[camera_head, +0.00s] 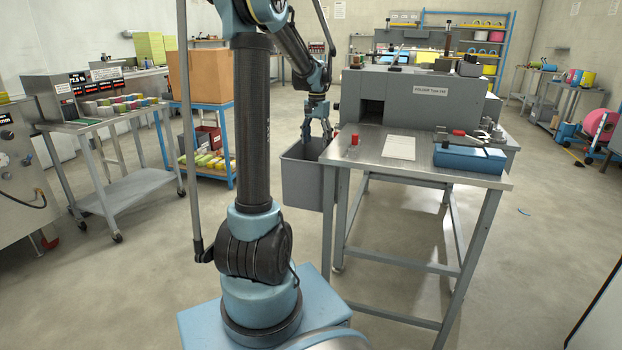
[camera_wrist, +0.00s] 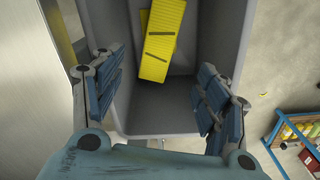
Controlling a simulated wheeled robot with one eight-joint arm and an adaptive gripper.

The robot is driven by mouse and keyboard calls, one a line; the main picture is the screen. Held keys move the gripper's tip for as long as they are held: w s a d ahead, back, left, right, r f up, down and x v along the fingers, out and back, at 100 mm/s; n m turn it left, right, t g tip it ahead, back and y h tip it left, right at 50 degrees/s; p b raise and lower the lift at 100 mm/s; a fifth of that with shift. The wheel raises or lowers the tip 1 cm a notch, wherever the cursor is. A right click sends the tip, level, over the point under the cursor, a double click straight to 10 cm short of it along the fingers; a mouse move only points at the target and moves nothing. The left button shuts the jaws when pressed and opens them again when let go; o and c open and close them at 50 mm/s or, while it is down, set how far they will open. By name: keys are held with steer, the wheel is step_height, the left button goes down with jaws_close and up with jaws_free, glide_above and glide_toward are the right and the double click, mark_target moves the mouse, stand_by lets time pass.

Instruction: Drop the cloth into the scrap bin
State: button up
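A grey scrap bin (camera_head: 303,185) hangs or stands at the left end of the metal table; its inside wall also shows in the wrist view (camera_wrist: 215,30). In the wrist view, yellow ribbed cloth (camera_wrist: 155,65) with dark stripes lies inside the bin, seemingly as two overlapping pieces. The bin's inside is hidden in the head view. My gripper (camera_head: 318,135) is over the bin's opening, pointing down. In the wrist view my gripper (camera_wrist: 165,78) has its fingers spread wide, with nothing held between them.
A blue cart with an orange box (camera_head: 200,76) is at left. The floor right is mostly clear.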

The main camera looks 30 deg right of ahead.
steer(key=shift+r, duration=0.1)
step_height(320, 180, up, 12)
stand_by(0.8)
steer(key=s+a+f+n, duration=0.2)
steer(key=s+a, duration=0.1)
steer(key=a, duration=0.6)
steer(key=s+a+f+n+t, duration=0.1)
steer(key=s+a+f+n, duration=0.1)
steer(key=a, duration=0.7)
steer(key=s+a+f+n, duration=0.2)
steer(key=s+a+n, duration=0.1)
steer(key=a, duration=0.6)
steer(key=s+a+f+n+t, duration=0.1)
steer(key=s+a+f+n, duration=0.5)
steer(key=s+a+f, duration=0.7)
step_height(320, 180, down, 4)
steer(key=shift+s+a+f, duration=0.1)
steer(key=shift+s+a, duration=0.3)
steer(key=shift+s, duration=0.8)
